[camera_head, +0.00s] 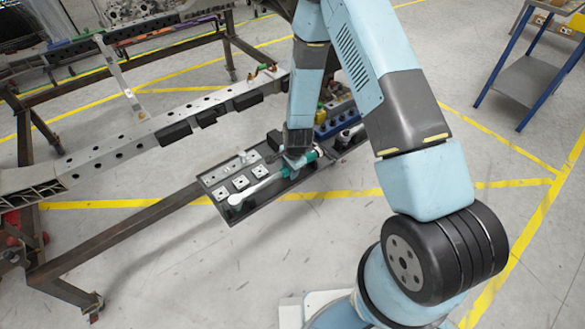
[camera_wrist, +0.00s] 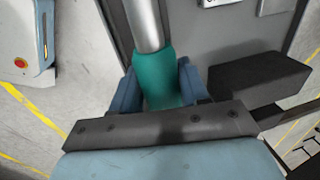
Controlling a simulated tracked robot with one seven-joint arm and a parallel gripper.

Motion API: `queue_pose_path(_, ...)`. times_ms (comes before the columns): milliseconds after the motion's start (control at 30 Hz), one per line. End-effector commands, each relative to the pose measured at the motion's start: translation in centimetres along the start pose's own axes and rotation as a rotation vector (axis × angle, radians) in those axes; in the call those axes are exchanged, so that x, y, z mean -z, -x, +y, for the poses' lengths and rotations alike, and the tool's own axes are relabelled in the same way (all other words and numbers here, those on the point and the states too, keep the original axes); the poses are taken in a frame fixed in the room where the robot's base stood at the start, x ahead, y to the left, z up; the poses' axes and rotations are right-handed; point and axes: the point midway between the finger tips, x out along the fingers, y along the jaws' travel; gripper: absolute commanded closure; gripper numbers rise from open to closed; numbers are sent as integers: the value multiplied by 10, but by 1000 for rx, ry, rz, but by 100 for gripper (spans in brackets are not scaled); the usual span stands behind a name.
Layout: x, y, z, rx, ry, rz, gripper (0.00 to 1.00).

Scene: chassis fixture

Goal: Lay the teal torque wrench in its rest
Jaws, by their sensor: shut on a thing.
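The torque wrench has a silver shaft (camera_head: 262,187) and a teal handle (camera_head: 308,158). It lies lengthwise over the dark tray (camera_head: 236,217), with its ratchet head towards the left end. My gripper (camera_head: 292,161) is at the handle end. In the wrist view the fingers of my gripper (camera_wrist: 158,88) are shut on the teal handle (camera_wrist: 154,72), one on each side, and the shaft (camera_wrist: 147,22) runs away from me. I cannot tell whether the wrench touches the tray. I cannot make out the rest for certain; my gripper and arm hide part of the tray's right end.
Small square metal plates (camera_head: 240,182) lie in the tray behind the wrench. A blue bin (camera_head: 335,122) stands just right of my gripper. A long chassis rail (camera_head: 120,148) with black blocks runs behind. A dark block (camera_wrist: 258,85) is close to the right finger in the wrist view.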

Motion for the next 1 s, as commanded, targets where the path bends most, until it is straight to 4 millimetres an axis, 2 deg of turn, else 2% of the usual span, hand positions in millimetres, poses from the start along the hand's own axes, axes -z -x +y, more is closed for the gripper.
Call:
queue_pose_path(200, 0, 0, -1, 1, 0, 0, 100)
queue_pose_path(233, 0, 0, -1, 1, 0, 0, 53)
queue_pose_path(500, 0, 0, 0, 0, 0, 0, 27)
queue_pose_path(767, 0, 0, 0, -1, 0, 0, 26)
queue_pose_path(1000, 0, 20, -4, 1, 0, 1, 26)
